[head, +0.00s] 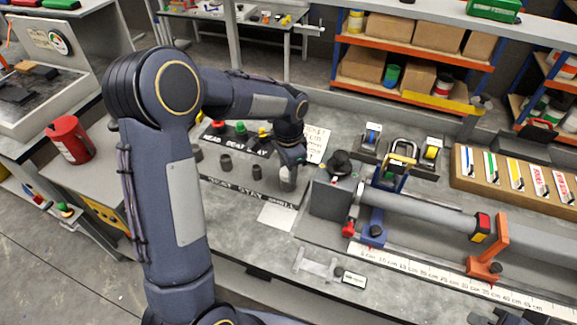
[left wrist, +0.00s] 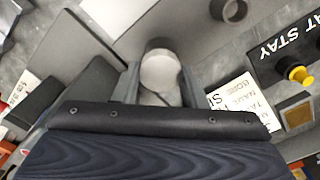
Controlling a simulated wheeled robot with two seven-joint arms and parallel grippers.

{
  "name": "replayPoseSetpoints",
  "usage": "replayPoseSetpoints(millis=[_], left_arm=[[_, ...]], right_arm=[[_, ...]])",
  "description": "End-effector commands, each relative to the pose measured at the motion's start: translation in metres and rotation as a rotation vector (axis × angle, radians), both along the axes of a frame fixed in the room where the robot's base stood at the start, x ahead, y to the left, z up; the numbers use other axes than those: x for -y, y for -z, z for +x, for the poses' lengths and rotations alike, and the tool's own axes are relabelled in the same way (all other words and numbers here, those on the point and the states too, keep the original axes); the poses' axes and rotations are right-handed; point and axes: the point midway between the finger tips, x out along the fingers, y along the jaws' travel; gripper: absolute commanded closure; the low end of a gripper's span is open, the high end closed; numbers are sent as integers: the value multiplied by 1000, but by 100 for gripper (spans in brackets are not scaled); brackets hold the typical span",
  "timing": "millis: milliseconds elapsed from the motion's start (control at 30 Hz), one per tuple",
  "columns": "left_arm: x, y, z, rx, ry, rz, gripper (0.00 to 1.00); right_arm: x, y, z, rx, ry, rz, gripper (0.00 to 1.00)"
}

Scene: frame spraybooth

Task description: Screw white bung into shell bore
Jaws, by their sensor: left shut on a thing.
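My left gripper (head: 289,180) is over the bench and shut on a white bung (head: 287,174). In the left wrist view the bung (left wrist: 160,72) shows as a pale round shape between the two fingers (left wrist: 160,85). A long grey tube (head: 425,212), which looks like the shell, lies to the right in a blue cradle (head: 373,229). A dark block (head: 332,199) stands at its left end, apart from the bung. The shell's bore opening cannot be seen. My right gripper is not visible.
A dark board (head: 243,189) with several dark cups lies beside the gripper. Red, green and yellow knobs stand behind it. An orange stand (head: 490,262) and a ruler (head: 440,279) are at the right.

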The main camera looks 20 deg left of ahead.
Motion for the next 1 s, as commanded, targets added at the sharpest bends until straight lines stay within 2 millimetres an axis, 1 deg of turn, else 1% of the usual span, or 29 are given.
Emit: replayPoseSetpoints(millis=[33, 167, 300, 367, 400, 567, 600, 867, 967, 1000], left_arm=[[-3, 1, 0, -2, -3, 5, 86], [-3, 1, 0, -2, -3, 5, 87], [-3, 0, -1, -2, 94, 5, 87], [-3, 1, 0, -2, 90, 6, 87], [-3, 1, 0, -2, 89, 6, 59], [-2, 0, 0, -2, 88, 4, 38], [-2, 0, 0, -1, 88, 4, 36], [-1, -1, 0, 0, 88, 1, 36], [-1, -9, 1, 4, 88, 2, 36], [-1, -15, 1, 5, 87, 2, 36]], right_arm=[[0, 0, 0, 0, 0, 0, 100], [0, 0, 0, 0, 0, 0, 100], [0, -2, 0, 0, 0, 0, 100], [0, -2, 0, 0, 0, 0, 100], [0, -2, 0, 0, 0, 0, 100], [0, -1, 0, 0, 0, 0, 100], [0, -1, 0, 0, 0, 0, 100], [0, -1, 0, 0, 0, 0, 100], [0, 1, 0, 0, 0, 0, 100], [0, 2, 0, 0, 0, 0, 100]])
